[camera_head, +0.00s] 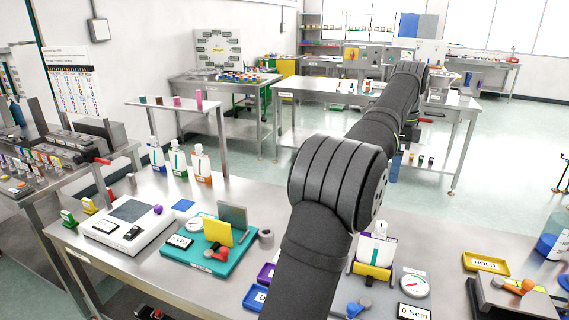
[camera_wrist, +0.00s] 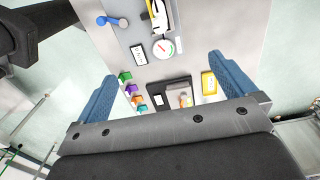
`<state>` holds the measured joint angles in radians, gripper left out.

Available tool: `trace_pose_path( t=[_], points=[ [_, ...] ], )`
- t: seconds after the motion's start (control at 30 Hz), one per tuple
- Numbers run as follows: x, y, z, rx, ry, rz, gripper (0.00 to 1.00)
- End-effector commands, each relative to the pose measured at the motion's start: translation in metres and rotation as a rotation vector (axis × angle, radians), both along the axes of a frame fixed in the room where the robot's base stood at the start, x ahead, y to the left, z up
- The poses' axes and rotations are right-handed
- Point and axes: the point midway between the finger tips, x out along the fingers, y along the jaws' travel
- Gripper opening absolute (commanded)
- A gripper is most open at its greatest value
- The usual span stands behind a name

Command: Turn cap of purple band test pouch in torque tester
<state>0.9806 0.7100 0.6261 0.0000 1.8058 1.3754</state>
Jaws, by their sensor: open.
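The torque tester shows at the front of the bench in the head view, with a yellow clamp (camera_head: 371,271), a round dial (camera_head: 414,286) and a display reading 0 Ncm (camera_head: 414,312). A white pouch (camera_head: 374,248) with a purple band stands upright in the clamp; its cap is pale and small. In the wrist view the yellow clamp (camera_wrist: 154,20) is at the top edge, with the dial (camera_wrist: 163,48) below it; the pouch is cut off there. My gripper (camera_wrist: 162,66) is open and empty, its blue fingers wide apart, above the bench. It does not show in the head view.
A blue-handled lever (camera_head: 358,307) is beside the tester. A yellow HOLD tray (camera_head: 485,263) and a dark device (camera_head: 520,298) are at right. Three other pouches (camera_head: 178,160) stand back left. A teal fixture (camera_head: 207,262) and a white scale (camera_head: 128,225) occupy the left bench.

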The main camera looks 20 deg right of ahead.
Motion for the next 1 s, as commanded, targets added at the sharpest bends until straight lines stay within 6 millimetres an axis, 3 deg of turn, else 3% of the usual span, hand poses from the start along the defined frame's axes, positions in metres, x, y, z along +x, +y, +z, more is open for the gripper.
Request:
trace_pose_path(
  t=[0.1,0.33,0.57,1.0],
  points=[
    [0.0,0.0,0.0,0.0,0.0,0.0,0.98],
    [0.0,0.0,0.0,0.0,0.0,0.0,0.53],
    [0.01,-0.006,-0.014,-0.039,-0.037,0.041,0.51],
    [0.077,-0.039,-0.099,-0.428,-0.299,0.331,0.51]
  ],
)
